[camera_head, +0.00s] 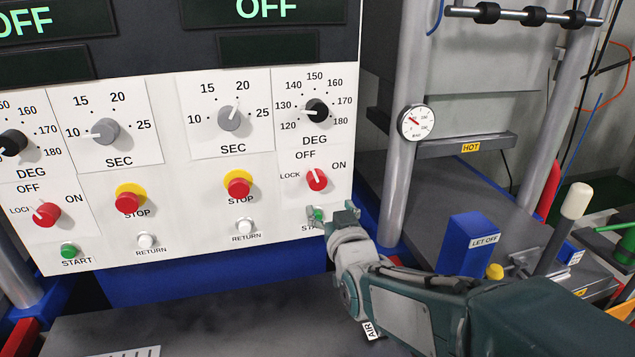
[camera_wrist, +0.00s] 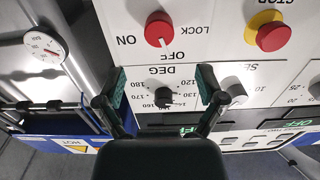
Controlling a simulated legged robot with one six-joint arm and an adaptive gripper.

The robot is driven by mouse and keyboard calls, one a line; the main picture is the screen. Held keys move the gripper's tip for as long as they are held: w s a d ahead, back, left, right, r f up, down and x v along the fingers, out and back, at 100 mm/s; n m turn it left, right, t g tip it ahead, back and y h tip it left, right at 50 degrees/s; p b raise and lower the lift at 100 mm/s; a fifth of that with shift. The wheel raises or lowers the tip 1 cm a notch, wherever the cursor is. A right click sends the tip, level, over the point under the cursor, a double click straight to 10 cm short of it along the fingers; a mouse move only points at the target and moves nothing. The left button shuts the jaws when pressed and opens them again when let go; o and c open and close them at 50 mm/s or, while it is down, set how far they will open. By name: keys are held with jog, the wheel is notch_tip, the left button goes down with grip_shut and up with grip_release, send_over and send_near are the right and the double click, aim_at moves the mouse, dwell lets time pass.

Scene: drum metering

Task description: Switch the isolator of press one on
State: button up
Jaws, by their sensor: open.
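Two red isolator knobs, marked LOCK, OFF and ON, are on the white control panel (camera_head: 170,255). The right knob (camera_head: 317,180) has its white pointer at OFF. The left knob (camera_head: 47,214) has its pointer towards LOCK. No press number is readable on either. My gripper (camera_head: 335,213) is open and empty, just below the right knob in the picture, in front of the green START button (camera_head: 318,214), which it partly hides. The upside-down wrist view shows the right knob (camera_wrist: 159,28) beyond the spread fingertips (camera_wrist: 162,82), with nothing between them.
Yellow-ringed red STOP buttons (camera_head: 238,185) and white RETURN buttons (camera_head: 245,227) sit left of the right knob. A black DEG dial (camera_head: 317,110) is above it. A grey post with a gauge (camera_head: 418,123) and a blue LET OFF box (camera_head: 467,244) stand to the right.

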aim_at(319, 185)
jog(key=x, duration=0.9)
jog(key=shift+w+a+f, duration=0.1)
jog(key=shift+w, duration=0.3)
jog(key=c, duration=1.1)
